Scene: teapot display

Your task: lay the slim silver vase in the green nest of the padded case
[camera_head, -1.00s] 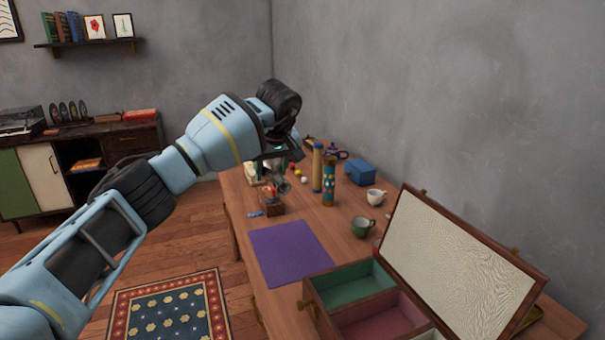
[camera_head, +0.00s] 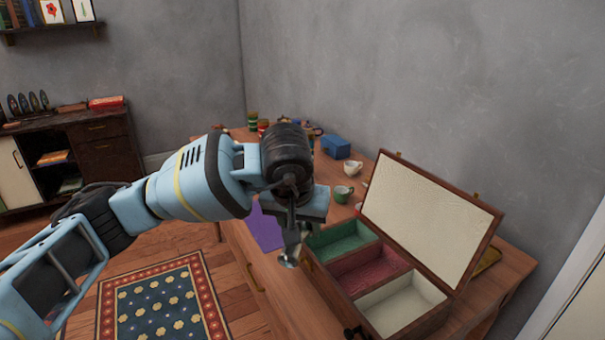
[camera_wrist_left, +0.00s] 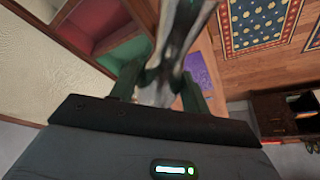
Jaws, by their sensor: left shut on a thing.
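My left gripper (camera_head: 292,228) is shut on the slim silver vase (camera_head: 290,256) and holds it in the air, left of the padded case (camera_head: 322,278). In the left wrist view the vase (camera_wrist_left: 176,45) is a shiny, blurred shape between the fingers of the gripper (camera_wrist_left: 161,88); part of it is out of the frame. The green nest (camera_head: 342,238) is the far compartment of the open case and looks empty. Green lining also shows in the left wrist view (camera_wrist_left: 126,52). My right gripper is not seen.
The case's pink (camera_head: 368,272) and cream (camera_head: 402,304) compartments look empty. Its raised lid (camera_head: 425,220) stands on the right. A purple mat (camera_head: 266,230) is partly hidden by my arm.

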